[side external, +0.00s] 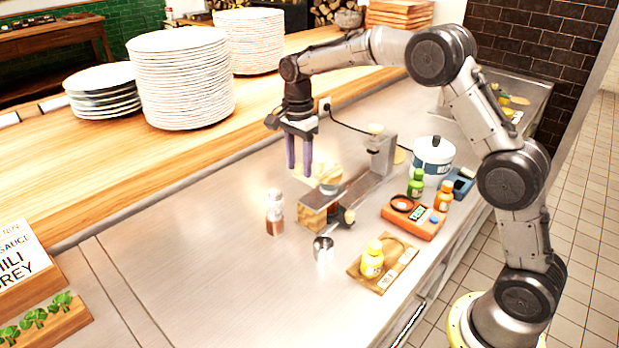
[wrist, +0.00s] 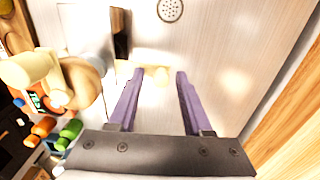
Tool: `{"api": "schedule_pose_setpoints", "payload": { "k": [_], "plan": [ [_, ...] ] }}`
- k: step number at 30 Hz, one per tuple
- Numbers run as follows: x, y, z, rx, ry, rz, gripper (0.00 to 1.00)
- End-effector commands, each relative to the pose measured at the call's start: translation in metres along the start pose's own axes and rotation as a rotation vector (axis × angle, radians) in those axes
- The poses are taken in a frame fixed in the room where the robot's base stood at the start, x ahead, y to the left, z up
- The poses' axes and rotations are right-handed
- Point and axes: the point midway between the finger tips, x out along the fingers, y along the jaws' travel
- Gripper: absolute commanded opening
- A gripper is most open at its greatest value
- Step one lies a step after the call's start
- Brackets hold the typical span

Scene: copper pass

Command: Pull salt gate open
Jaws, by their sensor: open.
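A metal and wood dispenser-like fixture (side external: 345,195) stands on the steel counter, with an upright post and a pale knob on top. I cannot tell for sure which part of it is the salt gate. In the wrist view, the fixture's flat metal body (wrist: 85,30) and cream knob (wrist: 28,68) lie left of the fingers. My gripper (side external: 299,172) points down beside the fixture on its left, purple fingers apart. In the wrist view the gripper (wrist: 158,75) is open, and a pale piece (wrist: 155,57) shows beyond the fingertips. Whether they touch it is unclear.
A clear shaker (side external: 275,213) stands to the left and a small metal cup (side external: 323,249) in front. Counter at front left is clear.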

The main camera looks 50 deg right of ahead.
Motion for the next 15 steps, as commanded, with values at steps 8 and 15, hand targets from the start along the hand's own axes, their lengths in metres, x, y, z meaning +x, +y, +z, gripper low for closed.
{"api": "schedule_pose_setpoints", "payload": {
  "k": [8,15],
  "plan": [
    [-0.009,0.0,0.0,0.0,0.0,-0.002,0.5],
    [-0.026,0.0,0.0,0.0,0.0,-0.002,0.5]
  ]
}}
